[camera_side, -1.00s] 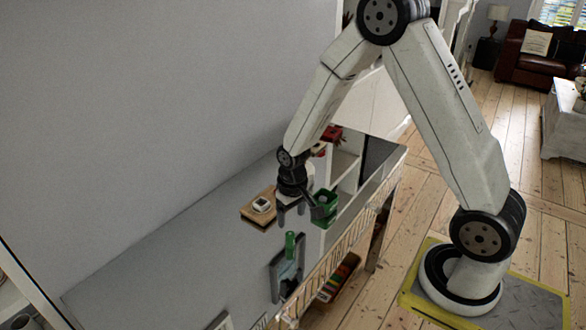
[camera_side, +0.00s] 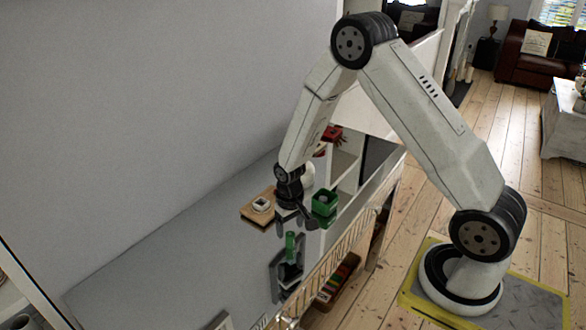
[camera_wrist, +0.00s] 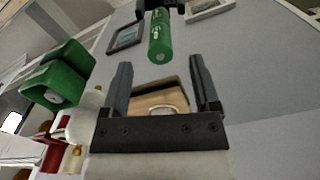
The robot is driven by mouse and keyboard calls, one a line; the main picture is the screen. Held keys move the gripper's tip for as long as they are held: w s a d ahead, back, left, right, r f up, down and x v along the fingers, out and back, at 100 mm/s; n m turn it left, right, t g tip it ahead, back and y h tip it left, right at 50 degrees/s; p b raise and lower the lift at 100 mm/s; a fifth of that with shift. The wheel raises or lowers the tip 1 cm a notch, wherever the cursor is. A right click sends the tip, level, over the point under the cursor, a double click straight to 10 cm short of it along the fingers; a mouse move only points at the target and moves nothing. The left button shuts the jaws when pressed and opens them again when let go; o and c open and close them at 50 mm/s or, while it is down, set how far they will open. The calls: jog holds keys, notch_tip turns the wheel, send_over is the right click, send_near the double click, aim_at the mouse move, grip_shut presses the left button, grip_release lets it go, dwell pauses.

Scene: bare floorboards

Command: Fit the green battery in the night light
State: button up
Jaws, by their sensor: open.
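A wooden block with a pale round-cornered fitting, which looks like the night light (camera_side: 249,213), lies behind my gripper. In the wrist view the wooden block (camera_wrist: 150,101) shows between the fingers, partly hidden by the gripper body.
A green box (camera_side: 325,204) stands close to the right of my gripper. A dark-framed flat thing (camera_side: 275,275) lies by the battery. Red items (camera_side: 332,133) sit farther back. The counter's left part is clear.

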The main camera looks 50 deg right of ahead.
aim_at(290, 233)
jog(key=shift+f, duration=2.6)
grip_shut()
